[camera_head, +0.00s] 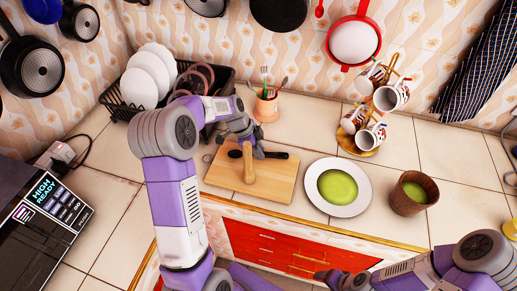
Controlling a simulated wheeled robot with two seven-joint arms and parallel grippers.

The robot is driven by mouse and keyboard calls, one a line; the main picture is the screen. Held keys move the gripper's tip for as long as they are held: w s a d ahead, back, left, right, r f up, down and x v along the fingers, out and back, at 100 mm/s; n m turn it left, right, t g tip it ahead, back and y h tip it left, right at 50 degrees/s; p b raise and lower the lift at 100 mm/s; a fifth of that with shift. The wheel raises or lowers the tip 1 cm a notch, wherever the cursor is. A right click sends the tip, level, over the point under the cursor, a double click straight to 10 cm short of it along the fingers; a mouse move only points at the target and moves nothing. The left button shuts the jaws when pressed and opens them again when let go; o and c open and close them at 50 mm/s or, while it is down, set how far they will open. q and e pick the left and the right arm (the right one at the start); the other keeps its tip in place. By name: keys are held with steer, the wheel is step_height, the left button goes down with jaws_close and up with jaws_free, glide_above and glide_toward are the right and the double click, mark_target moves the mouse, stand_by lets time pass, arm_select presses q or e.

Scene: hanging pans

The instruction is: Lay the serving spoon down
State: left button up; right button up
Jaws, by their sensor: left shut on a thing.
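My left gripper (252,148) is low over a wooden cutting board (220,178), near its back edge. It is shut on a light wooden piece (249,170), which looks like the serving spoon, seen nearly end-on with one end toward me. Whether it touches the board is hard to tell. A dark, long utensil (277,155) shows on both sides of the wooden piece, over the board; the gripper and wood hide its middle. My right gripper (328,278) is at the bottom edge, in front of the counter, and its jaws are too unclear to read.
A white plate with green food (354,204) and a brown cup (408,206) stand right of the board. A utensil pot (266,107), a mug stand (361,142) and a dish rack (117,104) stand behind. A microwave (40,225) is at left. Bare tiles lie between.

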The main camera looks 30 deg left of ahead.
stand_by(0.4)
arm_select(q)
steer(key=o, duration=0.9)
steer(key=p+v, duration=0.1)
steer(key=v, duration=0.6)
steer(key=shift+s+a+r, duration=0.1)
steer(key=shift+r, duration=0.2)
steer(key=shift+r, duration=0.1)
